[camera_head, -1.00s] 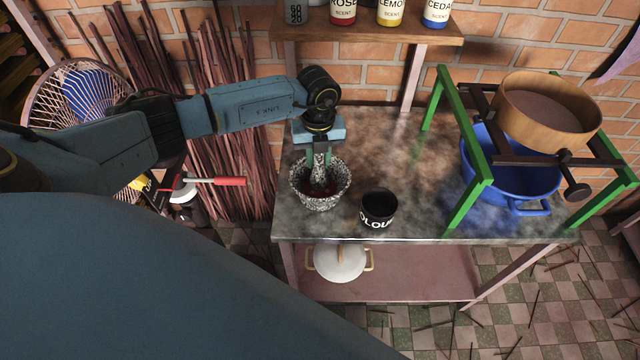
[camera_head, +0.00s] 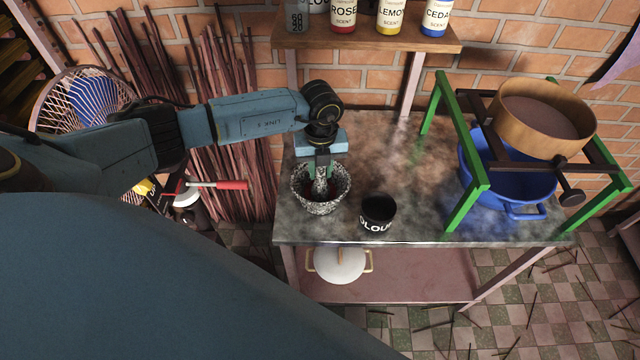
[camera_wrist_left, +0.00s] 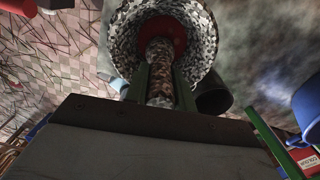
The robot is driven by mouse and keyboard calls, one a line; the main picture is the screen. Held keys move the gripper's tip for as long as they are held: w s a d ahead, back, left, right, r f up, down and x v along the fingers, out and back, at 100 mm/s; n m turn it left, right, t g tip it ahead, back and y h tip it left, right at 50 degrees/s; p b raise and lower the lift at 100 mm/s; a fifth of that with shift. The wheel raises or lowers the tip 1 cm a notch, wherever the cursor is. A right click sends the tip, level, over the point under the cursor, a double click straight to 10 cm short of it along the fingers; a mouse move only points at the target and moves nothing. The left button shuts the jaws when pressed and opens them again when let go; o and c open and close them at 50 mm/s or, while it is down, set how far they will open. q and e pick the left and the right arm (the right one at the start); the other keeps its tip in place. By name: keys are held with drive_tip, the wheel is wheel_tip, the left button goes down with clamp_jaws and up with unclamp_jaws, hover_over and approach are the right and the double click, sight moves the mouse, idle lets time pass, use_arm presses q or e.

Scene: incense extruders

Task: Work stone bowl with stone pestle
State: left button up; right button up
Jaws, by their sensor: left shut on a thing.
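The speckled grey stone bowl (camera_head: 325,206) stands upright on the left end of the stone-topped table, with something dark red inside. It also shows in the left wrist view (camera_wrist_left: 203,62). My left gripper (camera_head: 322,168) is above the bowl, shut on the speckled stone pestle (camera_head: 320,187). The pestle points down into the bowl; in the left wrist view (camera_wrist_left: 158,62) its lower end reaches the red contents. Whether it touches the bowl's floor is hidden. My right gripper is not in view.
A black cup labelled COLOUR (camera_head: 377,214) stands close right of the bowl. A blue pot (camera_head: 505,180) sits under a green frame (camera_head: 470,195) carrying a wooden sieve (camera_head: 542,125). Scent bottles (camera_head: 390,15) stand on a shelf behind. The table's middle is clear.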

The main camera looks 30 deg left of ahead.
use_arm(q)
drive_tip(key=shift+w+d, duration=0.25)
drive_tip(key=shift+w+a+b, duration=0.1)
drive_tip(key=shift+w+b, duration=0.35)
drive_tip(key=shift+b, duration=0.05)
drive_tip(key=shift+w+a+f, duration=0.1)
drive_tip(key=shift+w+a, duration=0.2)
drive_tip(key=shift+a, duration=0.2)
drive_tip(key=shift+s+a, duration=0.35)
drive_tip(key=shift+a, duration=0.2)
drive_tip(key=shift+s+d+p, duration=0.1)
drive_tip(key=shift+s+p, duration=0.5)
drive_tip(key=shift+p, duration=0.05)
drive_tip(key=shift+s+d+p, duration=0.25)
drive_tip(key=shift+d+p, duration=0.1)
drive_tip(key=shift+d, duration=0.15)
drive_tip(key=shift+w+d, duration=0.4)
drive_tip(key=shift+d, duration=0.1)
drive_tip(key=shift+r, duration=0.25)
